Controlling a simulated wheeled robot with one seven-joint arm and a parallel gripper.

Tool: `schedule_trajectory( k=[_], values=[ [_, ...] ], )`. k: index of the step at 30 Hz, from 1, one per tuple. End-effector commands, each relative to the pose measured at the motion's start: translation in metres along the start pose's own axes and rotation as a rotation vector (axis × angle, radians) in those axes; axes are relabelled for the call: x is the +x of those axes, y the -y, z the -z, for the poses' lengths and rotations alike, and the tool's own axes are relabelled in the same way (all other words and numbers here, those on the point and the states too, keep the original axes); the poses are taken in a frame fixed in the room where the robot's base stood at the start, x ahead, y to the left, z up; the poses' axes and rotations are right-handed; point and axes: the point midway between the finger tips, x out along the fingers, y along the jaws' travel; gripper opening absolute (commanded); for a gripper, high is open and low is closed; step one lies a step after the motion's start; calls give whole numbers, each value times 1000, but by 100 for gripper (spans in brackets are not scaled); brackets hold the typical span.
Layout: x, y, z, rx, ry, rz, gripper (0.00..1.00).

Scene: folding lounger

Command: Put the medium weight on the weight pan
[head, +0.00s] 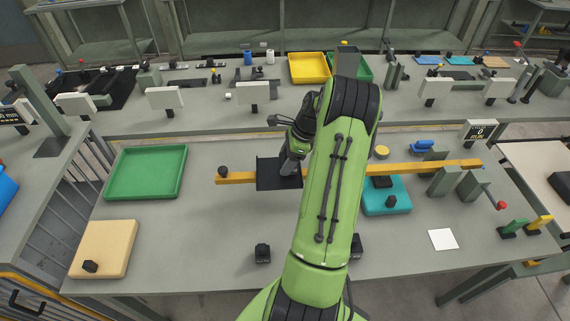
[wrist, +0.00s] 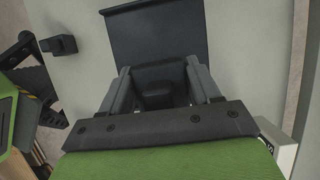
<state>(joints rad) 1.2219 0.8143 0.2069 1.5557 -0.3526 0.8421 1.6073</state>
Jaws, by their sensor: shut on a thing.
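My gripper (wrist: 160,88) is shut on a dark weight (wrist: 154,92), seen between its fingers in the wrist view. Its size against the other weights cannot be told. In the head view my gripper (head: 292,158) is partly hidden by my green arm, above or beside a flat black plate, likely the weight pan (head: 268,180). The plate also shows just ahead of the fingers in the wrist view (wrist: 158,38). Whether the weight touches it cannot be told. Black weights sit on the bench (head: 262,253), beside my arm (head: 357,246) and on the tan board (head: 90,266).
A long orange bar (head: 235,179) crosses the bench, with a black knob at its left end. A green tray (head: 146,173) lies left, a teal block (head: 398,207) right. A display (head: 479,132) stands at the back right.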

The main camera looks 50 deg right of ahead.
Motion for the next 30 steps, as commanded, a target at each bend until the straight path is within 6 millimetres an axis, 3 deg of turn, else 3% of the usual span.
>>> schedule_trajectory(
  k=[3,13,14,15,19,26,30],
  values=[
    [11,1,4,-4,0,2,0],
    [13,1,5,-4,0,3,0],
    [14,0,6,-2,-1,1,63],
    [14,0,6,-2,-1,1,70],
    [14,0,6,-2,-1,1,87],
    [14,0,6,-2,-1,1,87],
    [0,1,5,-1,-1,4,87]
  ],
)
